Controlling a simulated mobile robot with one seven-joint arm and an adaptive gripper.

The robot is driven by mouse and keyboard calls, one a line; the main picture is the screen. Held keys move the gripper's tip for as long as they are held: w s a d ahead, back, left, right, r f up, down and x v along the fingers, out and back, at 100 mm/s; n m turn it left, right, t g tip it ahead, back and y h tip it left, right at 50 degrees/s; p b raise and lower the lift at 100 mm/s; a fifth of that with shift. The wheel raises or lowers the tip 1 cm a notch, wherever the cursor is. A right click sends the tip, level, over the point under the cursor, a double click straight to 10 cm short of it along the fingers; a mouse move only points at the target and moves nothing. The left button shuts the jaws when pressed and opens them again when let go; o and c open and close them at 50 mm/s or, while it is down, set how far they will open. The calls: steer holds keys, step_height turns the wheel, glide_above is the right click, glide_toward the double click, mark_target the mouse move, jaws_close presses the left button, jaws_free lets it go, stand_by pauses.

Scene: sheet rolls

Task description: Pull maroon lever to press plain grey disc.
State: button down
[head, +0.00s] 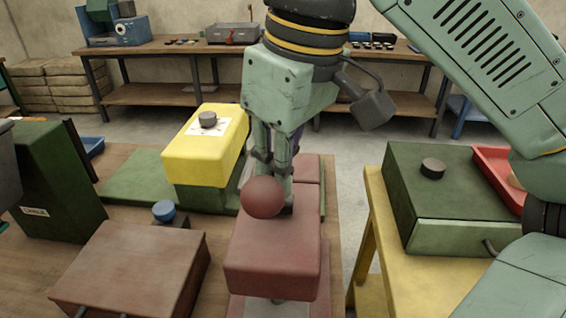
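A maroon ball knob (263,197), which looks like the end of the maroon lever, sits at the top of a maroon block (275,262) in the centre; any shaft is hidden. My gripper (272,185) points down right behind and beside the knob. The knob covers part of the fingertips, so I cannot tell whether they touch or grip it. A plain grey disc (207,119) lies on a white paper on top of a yellow block (205,150), left of my gripper. A darker grey disc (433,168) sits on a green box (450,205) at the right.
A brown box (130,270) and a blue knob (164,210) are at the front left. A dark green box (55,185) stands at the far left. A red tray (497,172) is at the right. A workbench (190,50) runs along the back.

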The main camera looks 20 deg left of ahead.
steer(key=shift+a, duration=0.1)
steer(key=shift+w+a+r+p, duration=0.15)
steer(key=shift+w+r+p, duration=0.05)
steer(key=shift+w+p, duration=0.3)
steer(key=w+a, duration=0.3)
steer(key=w, duration=0.7)
steer(key=shift+w+f, duration=0.15)
steer(key=shift+w, duration=0.2)
